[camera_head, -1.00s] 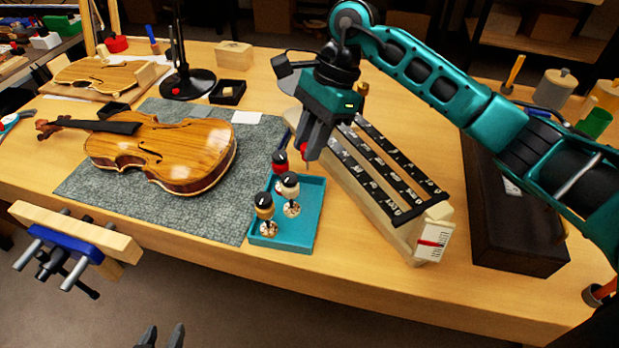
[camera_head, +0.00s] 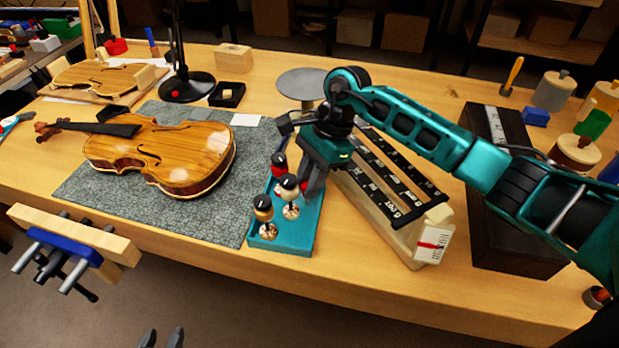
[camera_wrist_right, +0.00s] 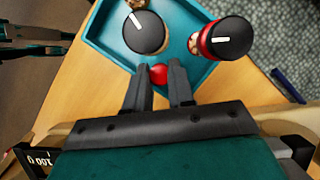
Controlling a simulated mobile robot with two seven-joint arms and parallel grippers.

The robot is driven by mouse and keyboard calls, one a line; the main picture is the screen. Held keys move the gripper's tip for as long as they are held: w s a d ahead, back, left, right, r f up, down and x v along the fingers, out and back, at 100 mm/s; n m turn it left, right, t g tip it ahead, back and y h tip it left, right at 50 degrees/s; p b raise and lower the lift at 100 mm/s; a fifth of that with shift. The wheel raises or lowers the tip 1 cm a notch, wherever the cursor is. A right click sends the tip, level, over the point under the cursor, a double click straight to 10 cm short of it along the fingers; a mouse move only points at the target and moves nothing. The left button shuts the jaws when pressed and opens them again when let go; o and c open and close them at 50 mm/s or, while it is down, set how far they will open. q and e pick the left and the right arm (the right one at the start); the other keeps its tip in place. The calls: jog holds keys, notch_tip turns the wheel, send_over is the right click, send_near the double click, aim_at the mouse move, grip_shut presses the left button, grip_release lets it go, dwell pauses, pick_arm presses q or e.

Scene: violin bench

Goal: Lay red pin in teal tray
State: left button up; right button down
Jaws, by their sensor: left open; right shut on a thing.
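The teal tray (camera_head: 284,242) lies on the bench and also shows in the right wrist view (camera_wrist_right: 110,45). My right gripper (camera_head: 311,188) is low over the tray's right side, shut on the red pin. The pin's round red head (camera_wrist_right: 158,74) shows between the fingertips (camera_wrist_right: 161,68) in the right wrist view; its shaft is hidden. Whether the pin touches the tray floor, I cannot tell. My left gripper (camera_head: 161,339) is open and empty at the bottom edge of the head view, away from the tray.
A violin (camera_head: 165,155) lies on a grey mat (camera_head: 100,195) to the left. A wooden rack with black labelled strips (camera_head: 405,215) stands close to the right.

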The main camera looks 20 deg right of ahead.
jog(key=c, duration=1.4)
grip_release()
jog(key=shift+f, duration=0.15)
jog(key=o, duration=0.4)
jog(key=shift+o, duration=0.2)
jog(key=shift+r, duration=0.25)
jog(key=v, duration=1.2)
jog(key=shift+d+f, duration=0.1)
